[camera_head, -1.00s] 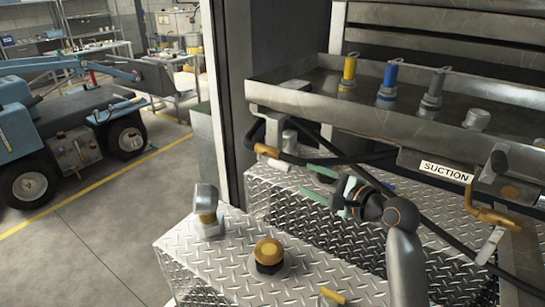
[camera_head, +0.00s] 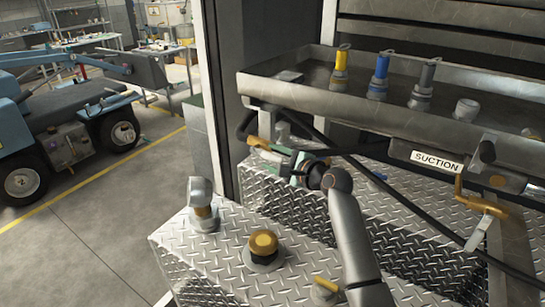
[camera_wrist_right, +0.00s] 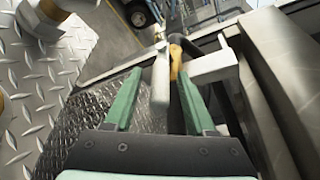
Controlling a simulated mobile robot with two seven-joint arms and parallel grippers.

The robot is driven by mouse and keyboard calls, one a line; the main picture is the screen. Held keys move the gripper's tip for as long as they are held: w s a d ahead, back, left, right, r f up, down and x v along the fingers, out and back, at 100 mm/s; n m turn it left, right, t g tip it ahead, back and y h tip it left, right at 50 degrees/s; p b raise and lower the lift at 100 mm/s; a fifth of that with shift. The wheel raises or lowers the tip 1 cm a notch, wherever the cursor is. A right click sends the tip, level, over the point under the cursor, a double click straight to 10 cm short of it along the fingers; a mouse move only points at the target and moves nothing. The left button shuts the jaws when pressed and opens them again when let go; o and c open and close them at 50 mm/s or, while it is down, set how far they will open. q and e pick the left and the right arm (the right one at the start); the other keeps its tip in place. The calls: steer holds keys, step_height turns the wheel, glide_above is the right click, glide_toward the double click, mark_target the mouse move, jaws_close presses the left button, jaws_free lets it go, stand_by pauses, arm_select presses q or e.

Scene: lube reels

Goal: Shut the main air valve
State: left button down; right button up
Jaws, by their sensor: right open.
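A small valve with a brass body (camera_head: 257,142) and a pale handle sits under the left end of the tray. In the right wrist view its brass part (camera_wrist_right: 176,62) and pale grey handle (camera_wrist_right: 160,82) show between my fingers. My right gripper (camera_head: 280,158) is at this valve, with its green fingers open. In the right wrist view the fingers (camera_wrist_right: 156,78) stand apart on either side of the handle; I cannot tell whether either touches it. My wrist hides part of the valve in the head view. My left gripper is not in view.
A brass valve (camera_head: 480,208) hangs at right below the SUCTION label (camera_head: 436,161). A metal tray (camera_head: 330,98) holds coloured fittings. Black hoses cross beneath it. A yellow-capped fitting (camera_head: 263,244) and a grey-capped one (camera_head: 203,206) stand on the diamond plate (camera_head: 215,258).

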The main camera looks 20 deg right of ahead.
steer(key=shift+w, duration=0.2)
jaws_close()
stand_by(0.4)
steer(key=shift+f, duration=0.1)
stand_by(0.9)
